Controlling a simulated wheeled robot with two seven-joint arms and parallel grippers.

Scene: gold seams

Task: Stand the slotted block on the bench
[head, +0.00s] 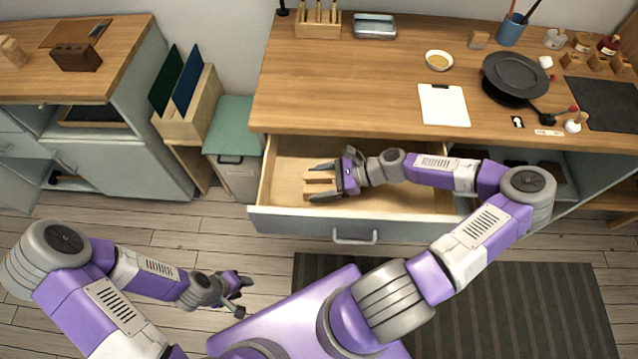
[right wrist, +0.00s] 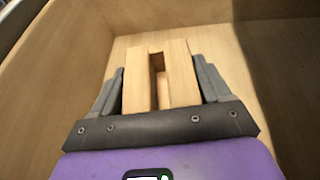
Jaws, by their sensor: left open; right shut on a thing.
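The slotted block (head: 318,184) is pale wood and lies inside the open drawer under the bench (head: 360,85). In the right wrist view the block (right wrist: 180,75) shows a slot down its middle, between two raised sides. My right gripper (head: 322,182) reaches down into the drawer and is shut on the block, one finger on each side. I cannot tell whether the block touches the drawer floor. My left gripper (head: 240,292) is open and empty above the floor, at the lower left, away from the bench.
The open drawer (head: 350,222) juts out from the bench. On the bench are a white sheet (head: 443,105), a small bowl (head: 439,60), a black pan (head: 515,78) and a wooden rack (head: 318,24). The bench's left front part is clear. A green-lidded bin (head: 232,140) stands left of the drawer.

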